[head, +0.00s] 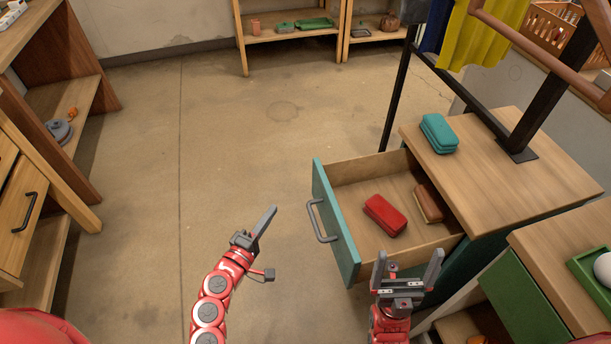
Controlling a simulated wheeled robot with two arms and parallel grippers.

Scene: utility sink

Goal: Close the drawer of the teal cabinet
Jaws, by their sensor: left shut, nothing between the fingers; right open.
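The teal cabinet (512,168) stands at the right with a wooden top. Its drawer (334,220) is pulled well out to the left, with a teal front and a grey bar handle (320,221). A red case (385,215) and a brown case (428,203) lie inside the drawer. My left gripper (265,222) is shut and empty, over the floor to the left of the drawer front and apart from the handle. My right gripper (408,262) is open and empty, at the drawer's near side; I cannot tell whether it touches.
A teal case (439,133) lies on the cabinet top beside a dark metal frame (530,125). A green-fronted unit (535,305) with a green tray (590,275) stands at the near right. Wooden shelving (60,80) lines the left. The floor (240,130) between is clear.

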